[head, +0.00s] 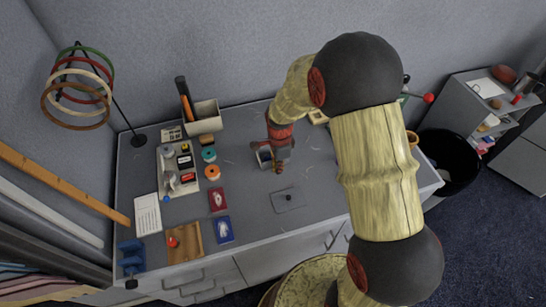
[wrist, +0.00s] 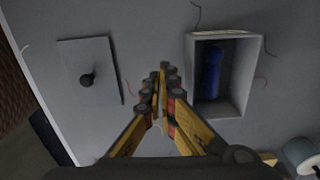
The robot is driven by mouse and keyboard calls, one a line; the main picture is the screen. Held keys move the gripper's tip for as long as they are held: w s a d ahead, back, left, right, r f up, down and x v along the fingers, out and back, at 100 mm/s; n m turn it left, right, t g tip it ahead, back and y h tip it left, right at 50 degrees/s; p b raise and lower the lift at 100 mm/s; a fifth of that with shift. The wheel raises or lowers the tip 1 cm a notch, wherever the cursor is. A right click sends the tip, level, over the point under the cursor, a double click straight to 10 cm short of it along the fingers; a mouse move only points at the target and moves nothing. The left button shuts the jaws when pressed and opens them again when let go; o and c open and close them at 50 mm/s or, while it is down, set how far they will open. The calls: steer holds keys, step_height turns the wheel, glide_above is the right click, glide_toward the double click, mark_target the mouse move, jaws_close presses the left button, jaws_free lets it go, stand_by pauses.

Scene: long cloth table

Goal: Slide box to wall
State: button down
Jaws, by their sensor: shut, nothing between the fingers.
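A small open grey box (head: 262,157) stands on the table (head: 255,205), partly hidden by my gripper in the head view. In the wrist view the box (wrist: 240,85) is right of the fingers, with a blue object (wrist: 212,72) lying inside. My gripper (head: 278,168) points down close beside the box, and its fingers (wrist: 163,75) are shut and empty. I cannot tell whether they touch the box. A flat grey lid with a dark knob (head: 288,200) lies apart on the table. It also shows in the wrist view (wrist: 100,60). The grey wall (head: 235,60) rises behind the table.
A bin with a dark-handled tool (head: 203,117) stands at the back left, near a tray of small items (head: 165,170). Red and blue cards (head: 218,200) and a wooden board (head: 185,243) lie at the left. A black bin (head: 450,165) stands beyond the right edge.

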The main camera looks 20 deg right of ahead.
mark_target(263, 133)
steer(key=shift+f+b, duration=0.6)
steer(key=shift+f, duration=0.75)
steer(key=shift+r+p, duration=0.35)
steer(key=shift+w, duration=3.65)
steer(key=shift+w, duration=0.15)
steer(key=shift+w, duration=3.45)
steer(key=shift+w, duration=0.1)
steer(key=shift+w, duration=3.5)
steer(key=shift+w, duration=0.1)
